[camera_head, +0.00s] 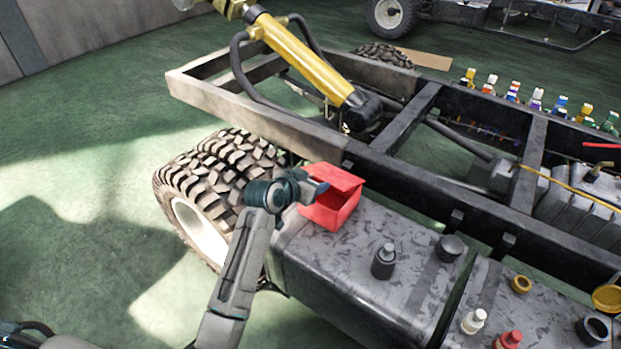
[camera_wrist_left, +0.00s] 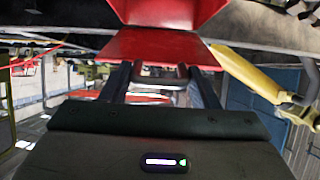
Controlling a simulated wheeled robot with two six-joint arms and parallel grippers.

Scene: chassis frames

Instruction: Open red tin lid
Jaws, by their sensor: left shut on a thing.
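A red tin (camera_head: 335,213) sits on the grey mottled tank top. Its red lid (camera_head: 338,178) is tilted up, and a dark gap shows between lid and box at the front right. My left gripper (camera_head: 316,188) is at the lid's left edge, shut on the lid. In the left wrist view the lid (camera_wrist_left: 155,47) reaches down to the fingers of the gripper (camera_wrist_left: 161,78), with a thin bar between them. The exact grip contact is partly hidden. My right gripper is not in view.
A dark bottle (camera_head: 384,262) and a black cap (camera_head: 449,247) stand right of the tin on the tank (camera_head: 345,290). The chassis rail (camera_head: 400,178) runs close behind. A yellow arm-like cylinder (camera_head: 305,58) hangs above the frame.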

